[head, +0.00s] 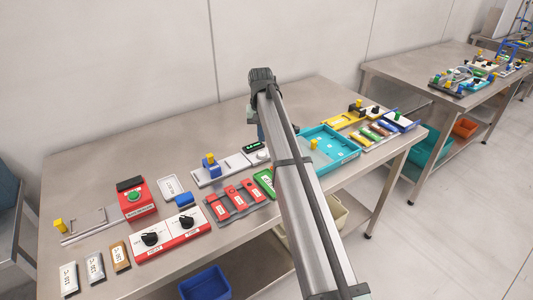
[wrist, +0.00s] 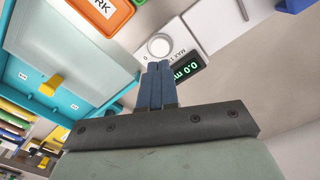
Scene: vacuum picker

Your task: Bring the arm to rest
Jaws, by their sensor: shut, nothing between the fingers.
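My gripper (wrist: 157,85) shows in the wrist view with its two blue fingers side by side and shut, nothing between them. In the head view my arm reaches out over the steel table (head: 105,150) and hides most of the gripper. The gripper is above the table near the scale (head: 259,156); the exact height cannot be told.
A teal tray (head: 328,150) stands right of my arm. The table's back left is bare. A blue bin (head: 206,284) sits below the front edge.

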